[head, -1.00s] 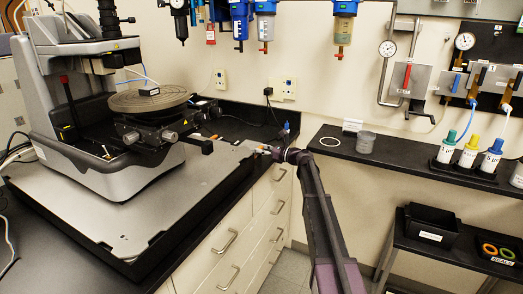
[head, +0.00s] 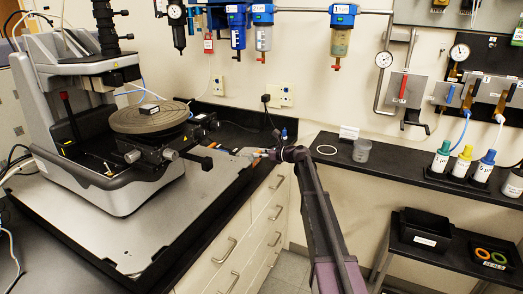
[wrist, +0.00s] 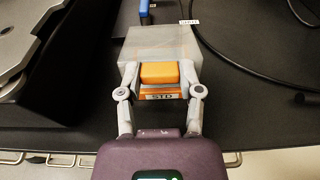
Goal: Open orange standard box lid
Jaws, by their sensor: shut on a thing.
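The orange standard box (wrist: 161,97) is in the middle of the wrist view, with an orange label reading STD on its near side. An orange block (wrist: 160,73) lies between my fingertips, above the label. A greyish see-through lid part (wrist: 160,42) extends beyond it; I cannot tell how far it is raised. My gripper (wrist: 160,78) is shut with one finger at each side of the orange part. In the head view my gripper (head: 262,155) is at the right end of the dark bench, and the box there is too small to make out clearly.
The stylus profiler (head: 85,120) with its round stage (head: 150,118) stands on a grey plate left of my gripper. A black cable (wrist: 250,70) lies right of the box. The bench's front edge (wrist: 270,152) and drawer handles are close by. A shelf (head: 400,170) holds bottles at right.

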